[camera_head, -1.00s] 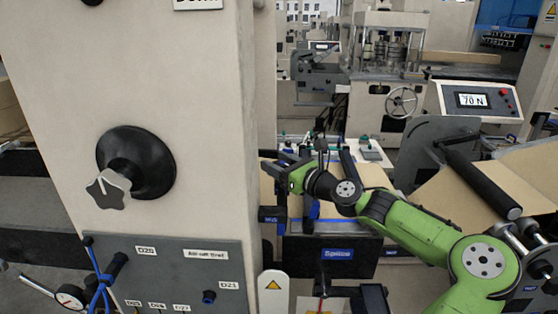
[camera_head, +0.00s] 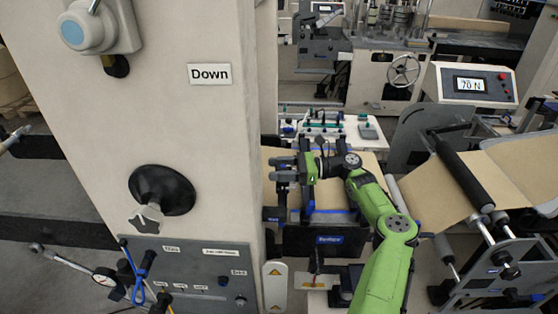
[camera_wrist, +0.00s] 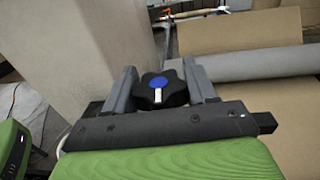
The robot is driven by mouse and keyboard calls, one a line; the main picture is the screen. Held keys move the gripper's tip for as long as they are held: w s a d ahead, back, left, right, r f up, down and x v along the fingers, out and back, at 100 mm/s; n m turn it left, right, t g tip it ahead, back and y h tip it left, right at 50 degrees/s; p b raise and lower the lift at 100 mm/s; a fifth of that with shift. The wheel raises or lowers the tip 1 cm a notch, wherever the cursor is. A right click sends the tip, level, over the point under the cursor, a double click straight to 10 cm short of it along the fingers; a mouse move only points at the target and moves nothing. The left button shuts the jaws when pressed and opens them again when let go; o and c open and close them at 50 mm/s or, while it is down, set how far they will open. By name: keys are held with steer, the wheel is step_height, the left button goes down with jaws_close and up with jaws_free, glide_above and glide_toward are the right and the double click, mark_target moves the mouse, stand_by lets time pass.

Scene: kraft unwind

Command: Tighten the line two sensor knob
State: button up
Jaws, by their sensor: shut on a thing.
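A black lobed knob (camera_wrist: 172,98) with a blue cap and a white mark on its front sits between the fingers of my gripper (camera_wrist: 160,72) in the wrist view. The fingers are shut on it, one on each side. In the head view my gripper (camera_head: 284,170) is just right of the beige column, over the brown web. The knob is not clearly visible there, and no label naming its line can be read.
The beige column (camera_head: 190,115) stands close to the left of my gripper, with a "Down" sign (camera_head: 210,74). It also carries a black round knob (camera_head: 165,188) and a grey panel (camera_head: 190,262). A display (camera_head: 471,85) reading 70 N stands at the right, beyond rollers (camera_head: 462,172).

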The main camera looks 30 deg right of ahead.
mark_target(278, 166)
steer(key=shift+a+f+n+g+y+b, duration=0.15)
steer(key=shift+n+g+y+b, duration=0.2)
steer(key=shift+n+g+y, duration=0.45)
steer(key=shift+s+n+g, duration=0.15)
steer(key=shift+n+g, duration=0.15)
steer(key=shift+g, duration=0.5)
steer(key=o, duration=0.7)
steer(key=shift+o, duration=1.4)
steer(key=shift+s, duration=0.15)
steer(key=shift+w, duration=0.3)
step_height(278, 166, up, 10)
